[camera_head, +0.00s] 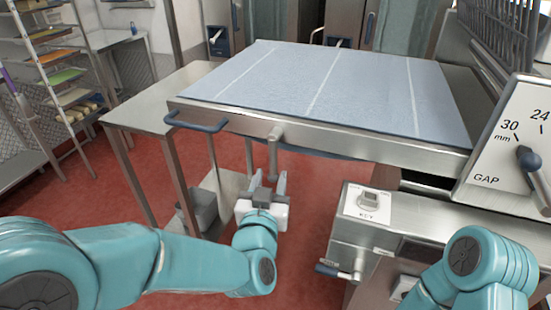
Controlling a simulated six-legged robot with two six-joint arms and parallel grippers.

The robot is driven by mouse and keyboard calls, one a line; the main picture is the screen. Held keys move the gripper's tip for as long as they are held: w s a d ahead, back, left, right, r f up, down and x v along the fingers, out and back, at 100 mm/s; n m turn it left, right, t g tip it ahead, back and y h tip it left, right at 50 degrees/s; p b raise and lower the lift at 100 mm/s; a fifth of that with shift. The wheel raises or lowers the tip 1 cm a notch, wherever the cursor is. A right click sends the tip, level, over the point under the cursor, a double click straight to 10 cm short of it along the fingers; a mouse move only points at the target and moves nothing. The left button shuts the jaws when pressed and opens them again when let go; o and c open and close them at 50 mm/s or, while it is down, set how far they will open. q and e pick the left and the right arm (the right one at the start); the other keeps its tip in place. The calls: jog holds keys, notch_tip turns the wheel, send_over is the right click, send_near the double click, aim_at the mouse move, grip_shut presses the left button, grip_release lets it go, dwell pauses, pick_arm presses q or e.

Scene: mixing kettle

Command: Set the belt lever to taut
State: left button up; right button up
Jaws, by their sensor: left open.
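A grey lever (273,155) is pivoted on the front rail of the belt table and hangs nearly straight down. It carries no label that I can read; it looks like the belt lever. The blue-grey belt (370,85) lies flat on the table above it. My left gripper (268,183) is open, its fingers pointing up and away. The lever's lower end shows between the two fingertips in the picture; whether they touch cannot be told. My right arm enters at the lower right; its gripper is not in view.
A dark blue bar handle (195,122) sticks out at the table's left corner. A KEY switch box (367,205) and a small lever (338,272) stand right of my left gripper. A GAP dial (510,140) is at far right. A bin (198,210) stands below.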

aim_at(273, 165)
pick_arm(q)
jog(key=w, duration=0.7)
jog(key=shift+d+p, duration=0.1)
jog(key=shift+p, duration=0.3)
jog(key=shift+s+d+f, duration=0.1)
grip_shut()
